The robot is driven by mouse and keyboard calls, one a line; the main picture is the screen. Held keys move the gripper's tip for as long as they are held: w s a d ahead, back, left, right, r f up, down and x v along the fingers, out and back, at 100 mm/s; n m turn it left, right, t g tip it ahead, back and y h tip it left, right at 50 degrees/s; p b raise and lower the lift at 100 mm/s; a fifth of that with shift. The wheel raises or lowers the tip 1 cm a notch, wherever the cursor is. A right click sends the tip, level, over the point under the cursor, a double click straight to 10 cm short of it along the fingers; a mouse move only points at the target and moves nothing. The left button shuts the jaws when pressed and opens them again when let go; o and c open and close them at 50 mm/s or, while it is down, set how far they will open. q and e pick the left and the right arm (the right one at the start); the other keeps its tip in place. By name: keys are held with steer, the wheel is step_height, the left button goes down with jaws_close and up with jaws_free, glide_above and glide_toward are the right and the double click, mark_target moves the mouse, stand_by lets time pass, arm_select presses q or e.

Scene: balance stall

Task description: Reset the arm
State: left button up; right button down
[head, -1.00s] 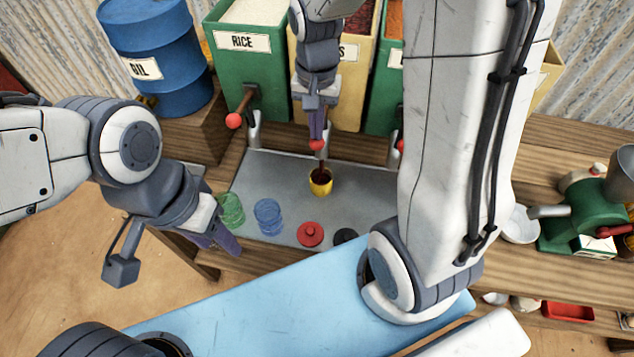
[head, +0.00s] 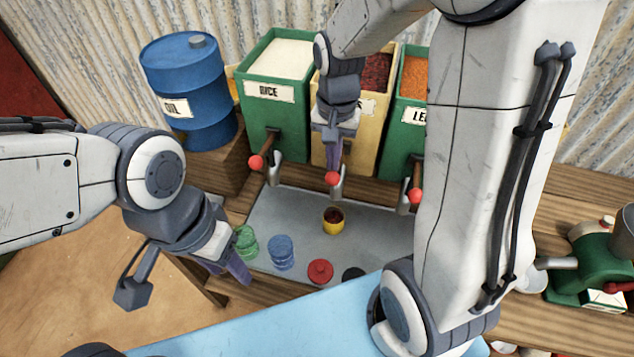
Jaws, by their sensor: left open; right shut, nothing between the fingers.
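My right arm reaches in from the upper right. Its gripper (head: 333,158) is shut and empty in front of the yellow middle bin (head: 379,123), just above that bin's red lever knob (head: 332,179); I cannot tell whether they touch. My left gripper (head: 236,268) is open and empty, pointing down at the front left edge of the grey tray (head: 292,206), near the green jar (head: 245,241). A yellow cup (head: 334,226) with dark red contents stands on the tray below the middle spout.
Green bins for rice (head: 262,110) and orange lentils (head: 414,75) flank the middle one. A blue oil drum (head: 195,95) stands left. A blue jar (head: 281,253), red lid (head: 320,271) and black lid (head: 353,274) lie on the tray. A green grinder (head: 588,262) stands right.

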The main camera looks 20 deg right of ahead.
steer(key=s+a+f+n+b, duration=0.1)
steer(key=s+a+n+b, duration=0.2)
steer(key=s+a+n, duration=0.4)
steer(key=s+a+f+n+y+b, duration=0.1)
steer(key=s+a+n+b, duration=0.3)
steer(key=s, duration=0.7)
steer(key=a+f+n, duration=0.1)
steer(key=a+n, duration=0.1)
steer(key=n, duration=0.1)
steer(key=shift+s+a+f, duration=0.15)
steer(key=shift+a+f, duration=0.1)
steer(key=shift+a, duration=0.1)
